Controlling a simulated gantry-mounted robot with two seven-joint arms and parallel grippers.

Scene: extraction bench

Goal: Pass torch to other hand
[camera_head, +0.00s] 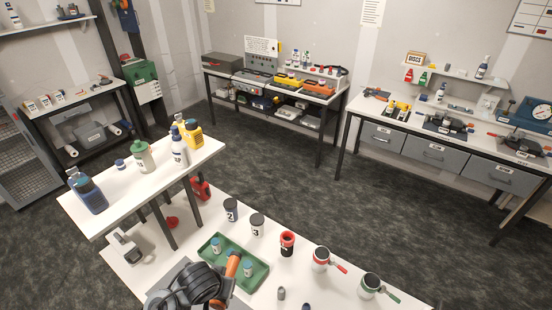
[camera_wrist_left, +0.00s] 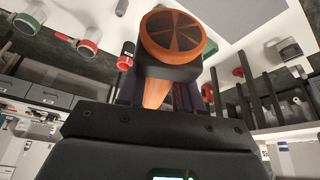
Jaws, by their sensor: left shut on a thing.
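The torch shows in the left wrist view as a round orange head (camera_wrist_left: 178,36) with dark ribs, a black collar and an orange body below. In the head view its orange part (camera_head: 232,265) shows at the bottom, in front of the green tray. My left gripper (camera_wrist_left: 157,92) is shut on the torch, with dark fingers on both sides of its orange body. In the head view my dark left arm and gripper (camera_head: 222,278) cover part of the torch. My right gripper is not in view.
The green tray (camera_head: 262,279) holds small blue-and-white bottles on the white bench. A raised white table (camera_head: 128,187) with bottles stands at left.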

